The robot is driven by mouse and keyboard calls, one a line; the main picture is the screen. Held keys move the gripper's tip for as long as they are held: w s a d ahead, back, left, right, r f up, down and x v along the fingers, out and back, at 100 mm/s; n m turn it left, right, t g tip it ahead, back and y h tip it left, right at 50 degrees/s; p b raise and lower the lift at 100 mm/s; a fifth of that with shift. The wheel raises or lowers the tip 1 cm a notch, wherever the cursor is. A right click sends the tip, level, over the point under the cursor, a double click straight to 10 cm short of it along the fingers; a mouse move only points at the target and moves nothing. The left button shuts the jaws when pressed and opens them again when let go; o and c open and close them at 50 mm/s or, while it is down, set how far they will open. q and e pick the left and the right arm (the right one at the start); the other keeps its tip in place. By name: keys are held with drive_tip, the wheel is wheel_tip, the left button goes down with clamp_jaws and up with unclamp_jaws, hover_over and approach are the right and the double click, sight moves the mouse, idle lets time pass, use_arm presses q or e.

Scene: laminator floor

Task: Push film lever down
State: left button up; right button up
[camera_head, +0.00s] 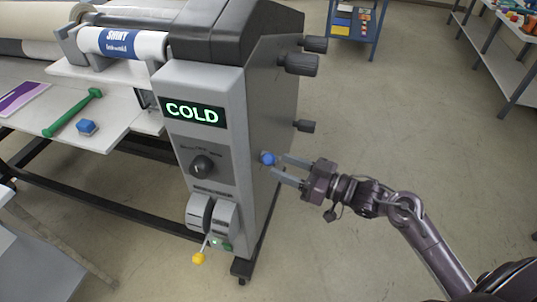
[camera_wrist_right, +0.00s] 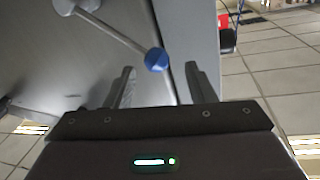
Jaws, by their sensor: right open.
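A lever with a blue ball knob (camera_head: 267,158) sticks out from the right side of the laminator (camera_head: 222,130). In the right wrist view its thin grey rod (camera_wrist_right: 112,32) runs from a pivot at the upper left to the blue knob (camera_wrist_right: 156,60). My right gripper (camera_head: 278,166) is open beside the laminator, its fingertips pointing at the knob. In the right wrist view the knob lies between and just beyond the two fingertips (camera_wrist_right: 158,68); I cannot tell whether they touch it. A second lever with a yellow tip (camera_head: 198,258) hangs low on the front panel. My left gripper is out of view.
The front panel has a display reading COLD (camera_head: 193,112) and a black dial (camera_head: 202,166). Black knobs (camera_head: 302,64) stick out of the side above my right gripper.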

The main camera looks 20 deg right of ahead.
sight(269, 161)
drive_tip(key=x, duration=0.2)
drive_tip(key=p+x, duration=0.1)
drive_tip(key=x, duration=0.1)
drive_tip(key=shift+w+d, duration=0.1)
drive_tip(key=shift+w, duration=0.25)
drive_tip(key=shift+w+a, duration=0.25)
drive_tip(key=shift+a, duration=0.2)
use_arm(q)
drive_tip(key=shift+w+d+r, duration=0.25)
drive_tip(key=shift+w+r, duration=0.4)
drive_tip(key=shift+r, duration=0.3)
use_arm(e)
drive_tip(key=shift+f, duration=0.1)
drive_tip(key=shift+c, duration=1.2)
clamp_jaws()
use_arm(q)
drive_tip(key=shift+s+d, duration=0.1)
use_arm(e)
drive_tip(key=shift+f, duration=0.1)
